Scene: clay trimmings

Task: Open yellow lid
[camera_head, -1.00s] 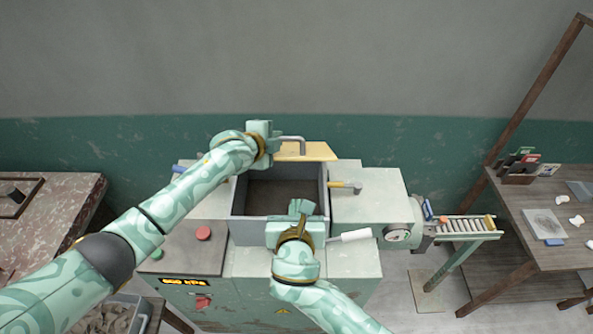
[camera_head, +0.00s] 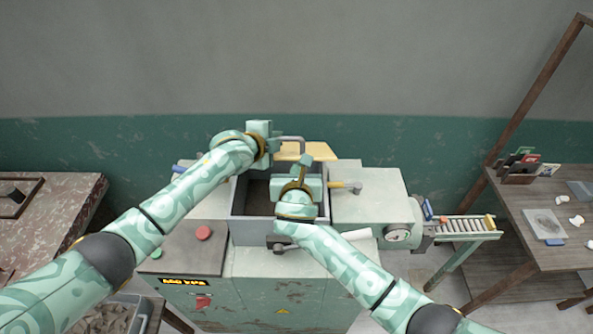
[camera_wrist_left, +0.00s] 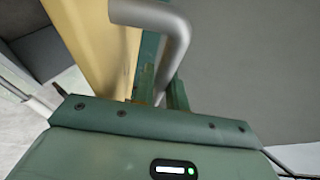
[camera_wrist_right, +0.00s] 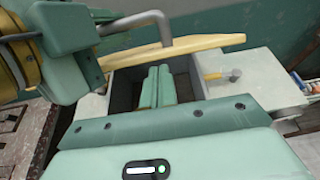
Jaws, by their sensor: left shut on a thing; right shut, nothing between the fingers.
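The yellow lid (camera_head: 320,151) stands raised at the back edge of the grey hopper (camera_head: 238,204). The hopper's opening is uncovered, and its dark inside shows. The lid's grey bent handle (camera_head: 296,139) also shows in the left wrist view (camera_wrist_left: 180,38) and the right wrist view (camera_wrist_right: 160,24). My left gripper (camera_head: 274,140) is shut on the handle, its fingers partly hidden. My right gripper (camera_head: 306,160) is shut and empty, over the opening in front of the lid. In the right wrist view its closed fingers (camera_wrist_right: 158,84) appear below the lid's edge, apart from it.
A yellow-handled lever (camera_head: 346,186) is on the machine top right of the hopper. A red button (camera_head: 203,233) sits on the left panel. A roller chute (camera_head: 465,227) and a wooden table (camera_head: 515,240) stand right. A bin of clay scraps (camera_head: 110,318) is at lower left.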

